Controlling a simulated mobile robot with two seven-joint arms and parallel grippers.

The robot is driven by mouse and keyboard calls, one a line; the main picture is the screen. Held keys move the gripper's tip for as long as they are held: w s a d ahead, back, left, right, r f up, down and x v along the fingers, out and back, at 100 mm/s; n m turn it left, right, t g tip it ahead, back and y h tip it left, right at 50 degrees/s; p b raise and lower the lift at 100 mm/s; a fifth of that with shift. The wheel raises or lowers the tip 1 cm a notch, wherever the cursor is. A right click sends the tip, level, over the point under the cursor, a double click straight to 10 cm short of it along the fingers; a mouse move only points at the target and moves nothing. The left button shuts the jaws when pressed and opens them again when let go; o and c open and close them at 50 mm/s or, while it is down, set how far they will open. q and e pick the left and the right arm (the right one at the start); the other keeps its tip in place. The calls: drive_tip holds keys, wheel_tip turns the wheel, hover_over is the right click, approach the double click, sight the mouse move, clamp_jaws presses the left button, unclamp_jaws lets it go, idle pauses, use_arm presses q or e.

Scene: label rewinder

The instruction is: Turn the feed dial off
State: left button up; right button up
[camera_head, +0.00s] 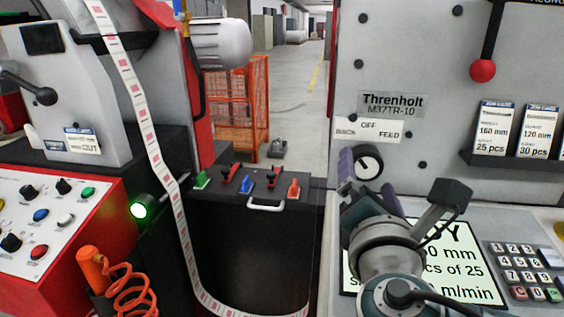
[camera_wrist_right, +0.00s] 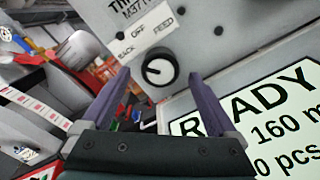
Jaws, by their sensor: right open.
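The feed dial (camera_head: 367,163) is a round black knob with a white face on the grey machine panel. It sits below a white label (camera_head: 369,130) reading BACK, OFF and FEED. In the right wrist view the dial (camera_wrist_right: 159,67) lies between and beyond my two purple fingers, with a white mark on its knob; I cannot tell its exact setting. My right gripper (camera_head: 369,180) is open and empty in front of the dial, and its fingers also show in the wrist view (camera_wrist_right: 158,78). I see no contact with the dial. My left gripper is not in view.
A READY screen (camera_head: 437,280) and keypad (camera_head: 525,270) lie below the dial. A red-knobbed lever (camera_head: 483,70) hangs above right. A label strip (camera_head: 146,130) loops down on the left, near a black cabinet with coloured handles and a lit green button (camera_head: 138,210).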

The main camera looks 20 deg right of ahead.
sight(369, 166)
drive_tip(key=shift+x, duration=1.3)
drive_tip(key=c, duration=1.4)
